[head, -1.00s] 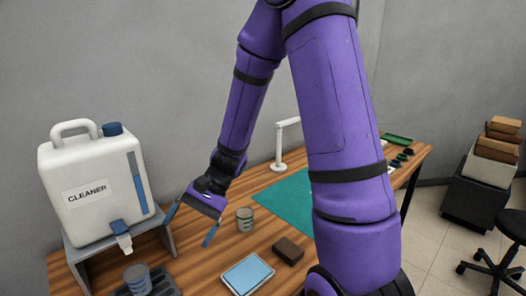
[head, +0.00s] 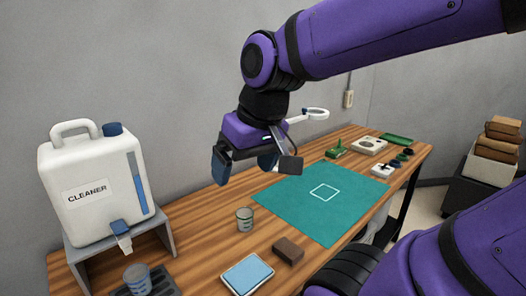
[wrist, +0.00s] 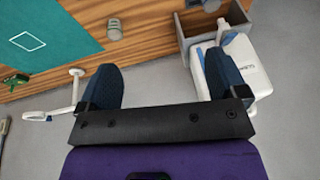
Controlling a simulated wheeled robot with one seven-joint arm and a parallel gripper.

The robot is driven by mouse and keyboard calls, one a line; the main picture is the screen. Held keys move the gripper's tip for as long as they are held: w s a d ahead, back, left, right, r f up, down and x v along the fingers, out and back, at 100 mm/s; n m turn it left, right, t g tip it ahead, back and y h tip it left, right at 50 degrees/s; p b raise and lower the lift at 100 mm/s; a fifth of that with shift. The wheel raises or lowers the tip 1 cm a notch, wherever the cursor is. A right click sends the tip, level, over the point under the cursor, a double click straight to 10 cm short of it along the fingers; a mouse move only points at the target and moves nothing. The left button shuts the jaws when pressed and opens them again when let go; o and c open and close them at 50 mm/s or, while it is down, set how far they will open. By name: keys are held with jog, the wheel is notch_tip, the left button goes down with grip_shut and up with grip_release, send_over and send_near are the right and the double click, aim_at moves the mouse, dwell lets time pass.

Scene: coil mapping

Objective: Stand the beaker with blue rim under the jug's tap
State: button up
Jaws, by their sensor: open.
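The white jug (head: 95,190), labelled CLEANER, stands on a grey stand at the table's left end. Its blue and white tap (head: 121,232) points down at the front. A second beaker with a darker, greenish rim (head: 244,219) stands alone on the wood. My gripper (head: 246,165) is open and empty, raised above the table behind that second beaker. The wrist view shows empty space between the fingers (wrist: 163,88).
A blue-topped pad (head: 248,275) and a brown block (head: 288,250) lie near the front edge. A teal mat (head: 300,215) with a white square is bare. A white-armed lamp or magnifier (head: 312,115) stands behind my gripper. Small green and white items lie at the far right.

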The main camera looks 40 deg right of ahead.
jog(key=s+d+r+t, duration=0.1)
jog(key=s+r+t+h, duration=0.1)
jog(key=shift+s+d+r+n, duration=0.25)
jog(key=shift+d+r+n, duration=0.15)
